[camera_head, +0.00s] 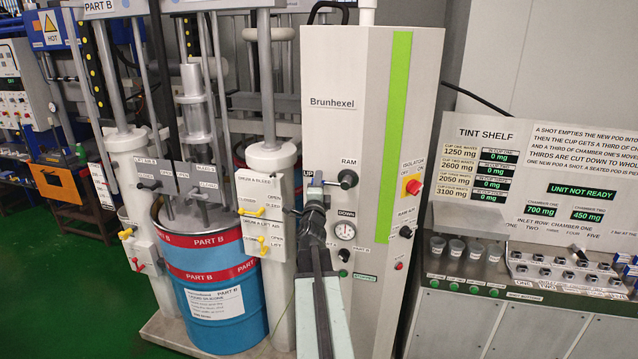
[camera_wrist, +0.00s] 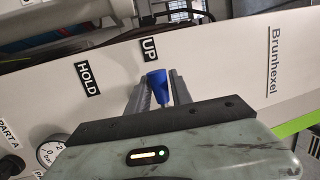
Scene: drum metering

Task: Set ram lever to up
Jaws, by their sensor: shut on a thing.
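My gripper (camera_wrist: 158,93) is shut on a blue lever handle (camera_wrist: 157,79), which shows between its two grey fingers in the wrist view. The handle is close to the UP label (camera_wrist: 149,50); the HOLD label (camera_wrist: 88,78) is farther left. In the head view, my gripper (camera_head: 316,188) is at the front of the white Brunhexel cabinet (camera_head: 334,125), below and left of the RAM label (camera_head: 349,162). There, my gripper hides the blue handle.
A red isolator knob (camera_head: 413,187) is farther right. The blue Part B drum (camera_head: 213,300) and a white post with yellow-handled valves (camera_head: 262,225) stand left of my arm.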

